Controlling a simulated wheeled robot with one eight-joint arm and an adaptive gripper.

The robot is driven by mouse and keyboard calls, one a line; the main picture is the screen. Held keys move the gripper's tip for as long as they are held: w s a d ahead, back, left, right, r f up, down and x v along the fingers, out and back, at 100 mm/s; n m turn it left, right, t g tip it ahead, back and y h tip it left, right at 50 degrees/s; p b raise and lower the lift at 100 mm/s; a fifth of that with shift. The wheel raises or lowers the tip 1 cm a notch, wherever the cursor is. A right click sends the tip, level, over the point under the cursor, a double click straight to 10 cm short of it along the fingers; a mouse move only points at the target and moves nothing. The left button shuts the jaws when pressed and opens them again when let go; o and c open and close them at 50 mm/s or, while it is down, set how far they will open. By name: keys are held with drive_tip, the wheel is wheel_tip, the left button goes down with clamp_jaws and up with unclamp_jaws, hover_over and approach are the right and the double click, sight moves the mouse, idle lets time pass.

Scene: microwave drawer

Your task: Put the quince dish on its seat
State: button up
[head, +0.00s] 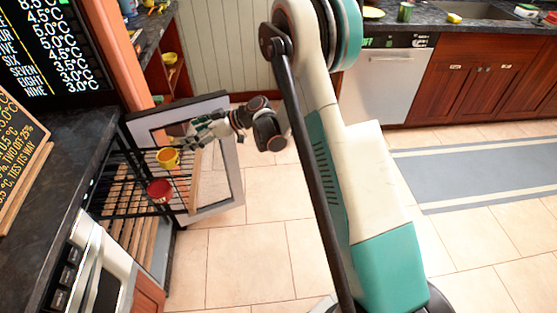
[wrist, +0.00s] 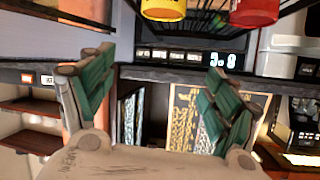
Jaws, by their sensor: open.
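A yellow dish (head: 168,158), which may be the quince dish, sits on a black wire rack (head: 120,212) at the left. A red dish (head: 160,191) sits just in front of it. My gripper (head: 196,136) is by the rack, just behind and right of the yellow dish, and holds nothing. In the wrist view the gripper (wrist: 155,78) has its green-padded fingers spread wide. The yellow dish (wrist: 163,8) and red dish (wrist: 254,12) show at that view's top edge, partly cut off. I cannot tell which spot is the seat.
A framed door (head: 226,190) stands open right of the rack. A dark counter (head: 70,130) with a chalkboard (head: 18,160) runs along the left. More yellow items stand on a shelf (head: 170,60) and the far counter. The tiled floor (head: 260,240) is clear.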

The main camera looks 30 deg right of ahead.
drive_tip(key=s+d+r+m+h, duration=0.2)
drive_tip(key=s+r+m+h, duration=0.1)
drive_tip(key=s+r, duration=0.5)
drive_tip(key=s+d+r+m+h, duration=0.2)
drive_tip(key=s+r+h, duration=0.1)
drive_tip(key=s+r, duration=0.5)
drive_tip(key=s+d+m+h, duration=0.2)
drive_tip(key=s+d+h, duration=0.1)
drive_tip(key=s, duration=0.8)
drive_tip(key=s+d+r+m+h, duration=0.1)
drive_tip(key=s+d, duration=0.4)
drive_tip(key=s, duration=0.6)
drive_tip(key=m+h, duration=0.1)
drive_tip(key=m, duration=0.1)
drive_tip(key=shift+d+r+m+t+h, duration=0.2)
drive_tip(key=shift+m+t+h, duration=0.1)
drive_tip(key=shift+t+h, duration=0.1)
drive_tip(key=shift+c, duration=0.6)
